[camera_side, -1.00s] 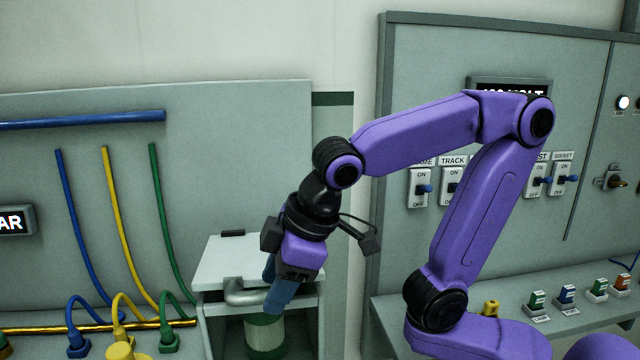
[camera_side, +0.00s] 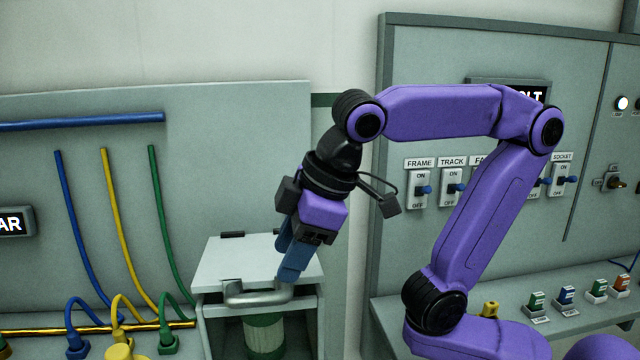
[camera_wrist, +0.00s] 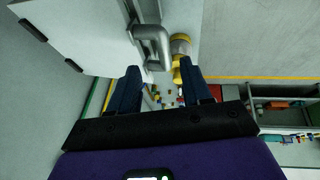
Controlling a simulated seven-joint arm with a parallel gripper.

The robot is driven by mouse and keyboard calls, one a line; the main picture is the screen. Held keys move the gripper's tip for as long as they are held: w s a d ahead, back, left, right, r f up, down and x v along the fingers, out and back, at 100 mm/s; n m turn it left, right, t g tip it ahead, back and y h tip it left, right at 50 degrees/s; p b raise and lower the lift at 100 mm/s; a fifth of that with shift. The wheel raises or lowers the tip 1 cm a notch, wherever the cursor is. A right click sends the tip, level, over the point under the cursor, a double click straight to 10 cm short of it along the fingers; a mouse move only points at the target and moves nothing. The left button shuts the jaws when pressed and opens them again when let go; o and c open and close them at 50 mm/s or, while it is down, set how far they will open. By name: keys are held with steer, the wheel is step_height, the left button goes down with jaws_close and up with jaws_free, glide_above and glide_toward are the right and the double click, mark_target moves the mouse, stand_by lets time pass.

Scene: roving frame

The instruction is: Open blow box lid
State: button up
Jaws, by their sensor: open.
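The blow box is the grey box at the lower middle of the side view, with a flat pale lid (camera_side: 230,262) lying shut on top. A grey bar handle (camera_side: 254,297) sits along the lid's front edge. My gripper (camera_side: 288,264) is open and empty, its blue fingers pointing down over the lid's right part, close to the handle's right end. Whether a finger touches the lid cannot be told. In the wrist view, the handle (camera_wrist: 155,42) and lid (camera_wrist: 88,35) lie beyond my fingertips (camera_wrist: 160,80), with the handle not between the fingers.
A green and white cylinder (camera_side: 264,335) stands inside the box below the lid. Blue, yellow and green cables (camera_side: 115,240) hang at the left. A switch panel (camera_side: 425,130) stands at the right behind my arm. The wall space above the box is free.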

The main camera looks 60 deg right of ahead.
steer(key=d+v, duration=0.1)
steer(key=v, duration=0.8)
steer(key=shift+w+r, duration=0.25)
steer(key=shift+r, duration=0.2)
stand_by(0.4)
stand_by(0.4)
